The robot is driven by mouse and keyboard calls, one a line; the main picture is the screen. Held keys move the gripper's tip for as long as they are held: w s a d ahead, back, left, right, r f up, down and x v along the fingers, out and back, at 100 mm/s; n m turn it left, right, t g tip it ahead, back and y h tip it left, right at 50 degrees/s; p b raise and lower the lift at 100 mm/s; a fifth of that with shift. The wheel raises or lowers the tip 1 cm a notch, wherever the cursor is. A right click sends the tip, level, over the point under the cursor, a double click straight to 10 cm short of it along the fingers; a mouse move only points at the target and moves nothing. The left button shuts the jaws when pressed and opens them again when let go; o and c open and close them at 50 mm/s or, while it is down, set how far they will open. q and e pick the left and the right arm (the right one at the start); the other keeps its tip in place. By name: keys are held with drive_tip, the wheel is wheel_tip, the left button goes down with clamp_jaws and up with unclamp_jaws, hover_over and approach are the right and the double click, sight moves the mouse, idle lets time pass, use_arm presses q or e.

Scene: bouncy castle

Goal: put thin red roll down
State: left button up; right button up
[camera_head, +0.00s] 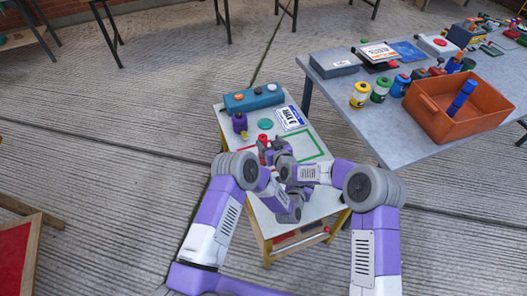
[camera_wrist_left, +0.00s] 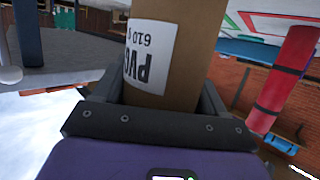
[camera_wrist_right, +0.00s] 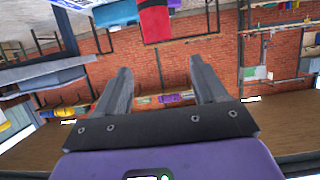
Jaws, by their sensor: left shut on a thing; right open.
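In the left wrist view my left gripper (camera_wrist_left: 158,95) is shut on a brown tube (camera_wrist_left: 180,50) with a white label reading "PVC". Its far end is cut off by the frame. A red roll with dark bands (camera_wrist_left: 287,80) stands apart from it on the right of that view. A red thing with a dark band (camera_wrist_right: 155,20) shows at the top of the right wrist view. In the head view a small red thing (camera_head: 263,144) shows beside my crowded grippers, over the small table. My right gripper (camera_wrist_right: 160,85) is open, with nothing between its fingers.
The small table (camera_head: 315,125) holds a blue box with buttons (camera_head: 253,98), a purple bottle (camera_head: 240,123), a teal disc (camera_head: 265,124), a label card (camera_head: 290,118) and a green outline (camera_head: 318,146). A grey table (camera_head: 400,140) at right holds an orange crate (camera_head: 428,105) and several jars.

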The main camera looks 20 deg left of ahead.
sight(264, 143)
drive_tip(key=f, duration=0.4)
drive_tip(key=shift+w+a, duration=0.3)
drive_tip(key=shift+w, duration=0.1)
drive_tip(key=shift+x, duration=3.25)
clamp_jaws()
